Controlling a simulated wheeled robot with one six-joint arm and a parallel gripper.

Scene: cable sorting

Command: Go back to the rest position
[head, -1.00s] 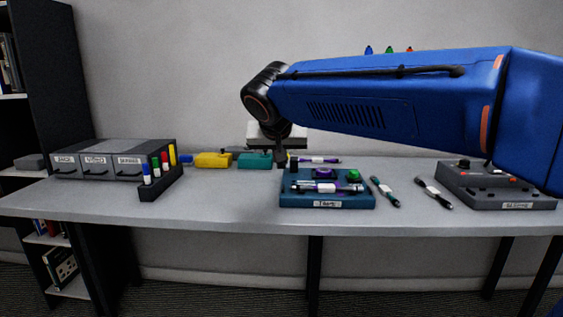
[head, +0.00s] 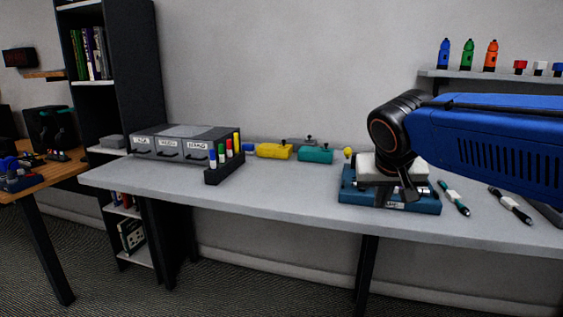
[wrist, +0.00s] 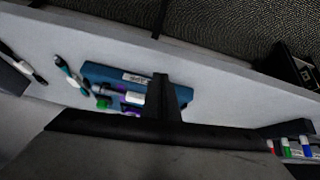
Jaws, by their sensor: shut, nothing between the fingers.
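In the wrist view the dark closed fingers (wrist: 162,95) stand out in front of the same tray (wrist: 98,72). Cables with purple parts and white bands (wrist: 133,98) lie on the tray, partly covered by the fingers. My blue arm reaches in from the right in the head view.
A shelf with bottles (head: 468,55) hangs at back right. The front left tabletop is clear.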

